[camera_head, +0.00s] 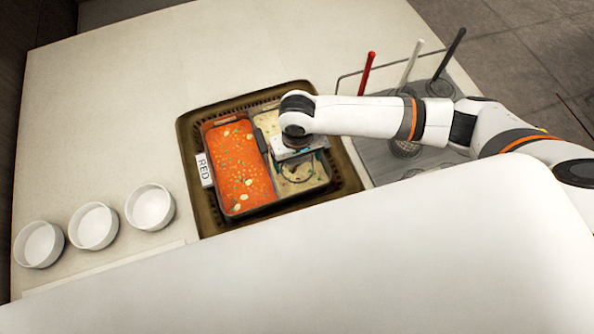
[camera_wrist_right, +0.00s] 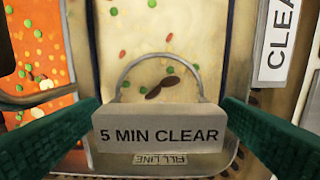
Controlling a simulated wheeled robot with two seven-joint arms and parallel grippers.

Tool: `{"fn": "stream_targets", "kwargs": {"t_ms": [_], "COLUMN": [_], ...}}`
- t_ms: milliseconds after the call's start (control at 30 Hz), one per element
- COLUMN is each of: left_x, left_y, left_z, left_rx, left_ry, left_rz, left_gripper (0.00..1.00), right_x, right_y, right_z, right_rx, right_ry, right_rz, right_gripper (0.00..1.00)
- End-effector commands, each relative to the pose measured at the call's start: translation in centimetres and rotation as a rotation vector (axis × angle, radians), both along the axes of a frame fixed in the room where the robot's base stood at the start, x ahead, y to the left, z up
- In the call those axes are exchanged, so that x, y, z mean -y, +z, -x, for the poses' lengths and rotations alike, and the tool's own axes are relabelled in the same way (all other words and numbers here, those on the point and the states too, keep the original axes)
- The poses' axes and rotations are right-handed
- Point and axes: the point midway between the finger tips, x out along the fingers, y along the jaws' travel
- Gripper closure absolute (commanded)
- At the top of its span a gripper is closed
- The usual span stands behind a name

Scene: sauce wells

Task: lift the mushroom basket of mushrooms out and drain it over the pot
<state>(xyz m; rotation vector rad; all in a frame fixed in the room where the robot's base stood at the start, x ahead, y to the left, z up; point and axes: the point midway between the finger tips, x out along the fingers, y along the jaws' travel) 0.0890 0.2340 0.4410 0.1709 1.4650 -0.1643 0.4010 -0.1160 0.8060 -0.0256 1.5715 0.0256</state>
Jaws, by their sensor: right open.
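A divided pot (camera_head: 262,150) holds orange broth (camera_head: 238,175) on the left and pale broth (camera_head: 313,182) on the right, with green and red bits floating. My right gripper (camera_head: 298,166) is over the pale side. In the right wrist view, its two green fingers are apart, one on each side of a grey tag (camera_wrist_right: 160,136) reading "5 MIN CLEAR". A wire loop (camera_wrist_right: 160,56) stands behind the tag, with dark brown pieces (camera_wrist_right: 162,87) seen through it. The loop also shows as a dark curve in the head view. Any basket body below is hidden. My left gripper is out of view.
A brown woven tray (camera_head: 189,135) surrounds the pot, with a "RED" label (camera_head: 203,170) at its left. Three white bowls (camera_head: 94,226) stand at the left. Red (camera_head: 367,72), white (camera_head: 411,62) and black (camera_head: 450,55) handles stand upright at the right. The back left counter is clear.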

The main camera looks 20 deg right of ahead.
Motion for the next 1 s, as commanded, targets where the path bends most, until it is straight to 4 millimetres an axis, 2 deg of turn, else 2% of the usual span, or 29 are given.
{"fn": "stream_targets", "kwargs": {"t_ms": [100, 200, 433, 467, 700, 900, 1000], "left_x": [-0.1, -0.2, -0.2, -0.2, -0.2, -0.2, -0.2], "left_y": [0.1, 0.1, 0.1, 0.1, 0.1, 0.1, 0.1], "left_z": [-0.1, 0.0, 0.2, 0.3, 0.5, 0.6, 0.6], "left_rx": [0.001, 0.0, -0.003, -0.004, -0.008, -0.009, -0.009], "left_ry": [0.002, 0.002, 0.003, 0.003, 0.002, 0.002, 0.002], "left_rz": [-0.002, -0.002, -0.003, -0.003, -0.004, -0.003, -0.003], "left_gripper": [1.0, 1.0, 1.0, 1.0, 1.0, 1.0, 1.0], "right_x": [0.0, 0.0, -0.1, -0.1, -0.1, -0.1, -0.1], "right_y": [-1.7, -2.5, -2.7, -2.7, -2.6, -2.5, -1.9], "right_z": [-0.1, -0.1, -0.1, -0.1, -0.1, -0.1, -0.2], "right_rx": [0.0, 0.0, 0.001, 0.001, 0.002, 0.002, 0.003], "right_ry": [0.0, 0.001, 0.001, 0.001, 0.001, 0.001, 0.0], "right_rz": [0.002, 0.002, 0.0, 0.0, -0.001, -0.001, -0.001], "right_gripper": [0.13, 0.13, 0.13, 0.14, 0.51, 0.51, 0.51]}}
